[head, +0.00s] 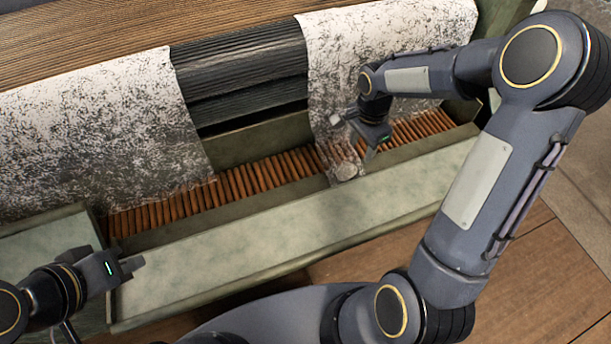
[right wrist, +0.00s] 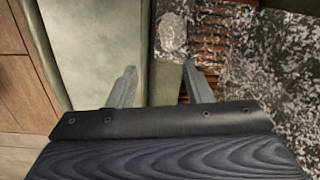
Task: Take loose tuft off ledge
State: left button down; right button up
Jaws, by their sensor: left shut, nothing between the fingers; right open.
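A small grey-white tuft (head: 346,171) lies at the back edge of the pale green ledge (head: 290,225), at the lower end of a narrow mottled strip. In the right wrist view the tuft (right wrist: 172,33) is a pale lump just beyond the fingertips, beside the green ledge surface (right wrist: 85,45). My right gripper (head: 353,137) is open, with its fingers above and behind the tuft and apart from it. Its two fingers also show in the right wrist view (right wrist: 160,69), with nothing between them. My left gripper (head: 136,266) is shut and empty over the ledge's left end.
White-and-black mottled sheets (head: 95,130) hang on both sides of a dark ribbed panel (head: 240,75). A row of brown slats (head: 250,178) runs in the trough behind the ledge. The ledge between my grippers is clear. Wooden floor (head: 520,265) lies in front.

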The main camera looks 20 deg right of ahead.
aim_at(346, 167)
jog(key=shift+m, duration=0.4)
jog(key=w+f, duration=0.1)
jog(key=f, duration=0.1)
jog(key=w+a+f, duration=0.1)
jog(key=shift+w+a+f+b, duration=0.1)
jog(key=shift+a+f+b, duration=0.1)
jog(key=shift+f+b, duration=0.15)
jog(key=shift+f, duration=0.9)
jog(key=f, duration=0.2)
jog(key=f+b, duration=0.2)
jog(key=f, duration=0.1)
jog(key=shift+a+f, duration=0.3)
pick_arm(q)
jog(key=shift+w+a+f, duration=0.1)
jog(key=shift+a+f, duration=0.2)
jog(key=shift+f, duration=0.6)
jog(key=shift+w+a+f, duration=0.1)
jog(key=shift+a+f, duration=0.2)
jog(key=shift+f, duration=0.55)
pick_arm(e)
jog(key=c, duration=0.6)
